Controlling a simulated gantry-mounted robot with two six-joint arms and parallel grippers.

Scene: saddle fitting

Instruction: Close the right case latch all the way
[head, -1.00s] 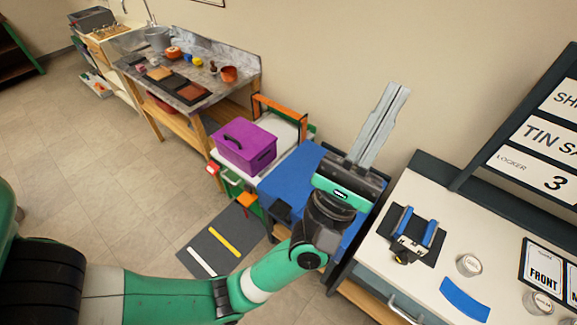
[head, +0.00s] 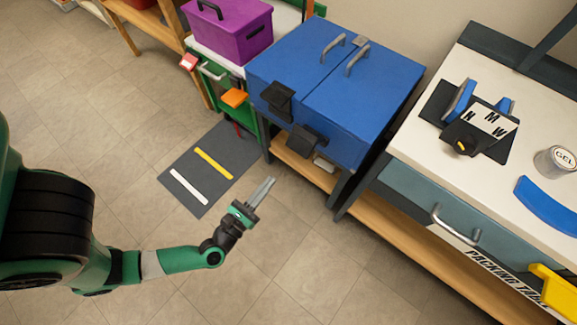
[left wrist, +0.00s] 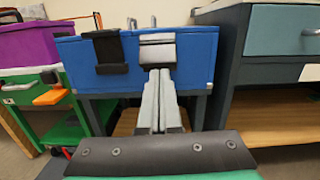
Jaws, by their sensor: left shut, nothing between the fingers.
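The blue case (head: 340,90) sits closed on a dark stand, with two black latches on its front. The left latch (head: 278,98) also shows in the left wrist view (left wrist: 109,50) as a dark plate hanging down the front. The right latch (head: 307,140) sticks out from the front; in the left wrist view it (left wrist: 157,50) looks short and pale-faced. My left gripper (head: 268,184) is shut and empty, low in front of the case and apart from it. In the left wrist view its fingers (left wrist: 158,85) point at the right latch and overlap its lower edge. My right gripper is out of view.
A purple box (head: 232,30) stands on a green cart left of the case. A white-topped bench (head: 430,120) with a drawer stands close on the right. A grey mat (head: 205,170) lies on the floor.

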